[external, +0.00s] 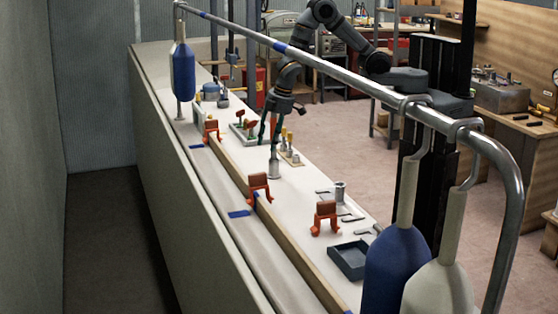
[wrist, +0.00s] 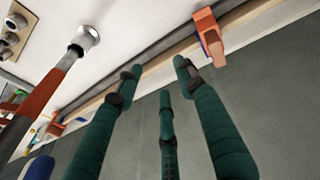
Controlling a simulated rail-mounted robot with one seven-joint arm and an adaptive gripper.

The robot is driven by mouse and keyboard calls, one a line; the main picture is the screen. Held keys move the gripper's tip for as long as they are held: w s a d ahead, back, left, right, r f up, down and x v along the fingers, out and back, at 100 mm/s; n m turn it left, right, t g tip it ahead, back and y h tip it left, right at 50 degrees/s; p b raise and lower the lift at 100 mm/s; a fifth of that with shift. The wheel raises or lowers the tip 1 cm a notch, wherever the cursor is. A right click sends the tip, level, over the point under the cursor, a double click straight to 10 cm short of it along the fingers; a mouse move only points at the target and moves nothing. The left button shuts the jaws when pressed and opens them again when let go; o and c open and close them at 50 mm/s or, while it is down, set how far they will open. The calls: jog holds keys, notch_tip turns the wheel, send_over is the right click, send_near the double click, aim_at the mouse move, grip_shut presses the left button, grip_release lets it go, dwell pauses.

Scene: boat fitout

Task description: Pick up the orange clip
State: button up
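Several orange clips are in the external view. One clip (external: 259,181) sits on the wooden rail mid-bench, another clip (external: 211,128) sits farther along it, and a third clip (external: 325,212) stands on the white deck at the near end. In the wrist view, one orange clip (wrist: 208,38) is on the rail, ahead and right of the fingertips; another (wrist: 55,129) is at the lower left. My gripper (external: 268,135) hangs above the deck near the rail. In the wrist view its green fingers (wrist: 157,68) are apart with nothing between them. It touches no clip.
A metal post base (external: 274,170) stands on the deck close to my gripper. A long tubular handrail (external: 283,48) runs above the bench, with blue and white fenders (external: 440,285) hanging at the near end. A dark tray (external: 349,260) and small hooks lie at the near end.

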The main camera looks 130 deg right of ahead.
jog(key=w+a+t+y, duration=0.1)
jog(key=a, duration=0.2)
jog(key=m+t+b, duration=0.2)
jog(key=b, duration=0.1)
send_over(259, 189)
jog(key=s+d, duration=0.3)
jog(key=shift+y, duration=0.4)
notch_tip(259, 189, down, 5)
jog(key=shift+a+f, duration=0.1)
jog(key=shift+f, duration=0.1)
jog(key=x, duration=0.4)
jog(key=shift+f+b, duration=0.1)
jog(key=shift+b, duration=0.25)
grip_shut()
